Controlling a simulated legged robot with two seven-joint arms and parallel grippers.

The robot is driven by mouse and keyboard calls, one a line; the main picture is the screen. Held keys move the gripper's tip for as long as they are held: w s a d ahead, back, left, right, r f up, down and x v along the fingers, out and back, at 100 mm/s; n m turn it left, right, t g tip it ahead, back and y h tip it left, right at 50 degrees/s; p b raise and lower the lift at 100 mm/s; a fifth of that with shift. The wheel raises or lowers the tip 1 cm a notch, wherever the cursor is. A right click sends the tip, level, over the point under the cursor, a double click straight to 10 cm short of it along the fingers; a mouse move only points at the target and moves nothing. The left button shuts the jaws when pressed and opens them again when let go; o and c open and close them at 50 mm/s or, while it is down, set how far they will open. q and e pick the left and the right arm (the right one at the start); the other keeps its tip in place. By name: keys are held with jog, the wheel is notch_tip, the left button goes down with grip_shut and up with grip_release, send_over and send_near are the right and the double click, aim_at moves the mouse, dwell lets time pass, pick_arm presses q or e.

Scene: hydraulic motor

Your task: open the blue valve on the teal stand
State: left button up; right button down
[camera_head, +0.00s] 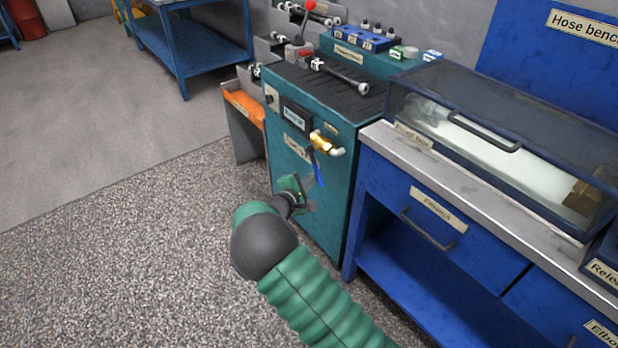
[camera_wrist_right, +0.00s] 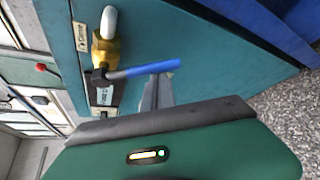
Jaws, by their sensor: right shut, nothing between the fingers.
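The teal stand (camera_head: 335,205) is a tall cabinet with a small display and labels on its front. A brass valve body (camera_head: 321,142) sticks out of its front. The blue valve handle (camera_head: 318,172) hangs down from the brass body. In the right wrist view, the blue handle (camera_wrist_right: 145,69) runs sideways from the brass body (camera_wrist_right: 107,52). My right gripper (camera_head: 309,192) is low in front of the stand, by the handle's free end. Its fingers (camera_wrist_right: 157,88) are together and empty, close to the handle; I cannot tell whether they touch it. My left gripper is not in view.
A blue workbench (camera_head: 372,172) with a metal top stands right of the stand, carrying a glass-lidded box (camera_head: 500,135). An orange tray (camera_head: 243,106) is left of the stand. A red-knobbed lever (camera_head: 310,7) and fittings are on top. The floor at left is clear.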

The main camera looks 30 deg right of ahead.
jog(key=s+r+n+g+p, duration=0.1)
jog(key=p, duration=0.4)
jog(key=s+r+n+g+p, duration=0.1)
jog(key=r+n+g+p, duration=0.1)
jog(key=p, duration=0.4)
jog(key=s+r+n+g+p, duration=0.1)
jog(key=s+r+p, duration=0.1)
jog(key=p, duration=0.3)
jog(key=shift+d+n+g+y+p, duration=0.25)
jog(key=shift+n+g+y+p, duration=0.05)
jog(key=shift+n+y+p, duration=0.1)
jog(key=shift+r+g+p, duration=0.15)
jog(key=shift+g+p, duration=0.15)
jog(key=shift+s+r+p, duration=0.25)
jog(key=shift+r+p, duration=0.35)
jog(key=shift+p, duration=0.2)
jog(key=shift+r, duration=0.1)
send_near(319, 174)
jog(key=s+a, duration=0.1)
jog(key=s+a+r, duration=0.1)
jog(key=a, duration=0.1)
jog(key=shift+s+a+b, duration=0.15)
jog(key=shift+s+b, duration=0.2)
jog(key=shift+b, duration=0.05)
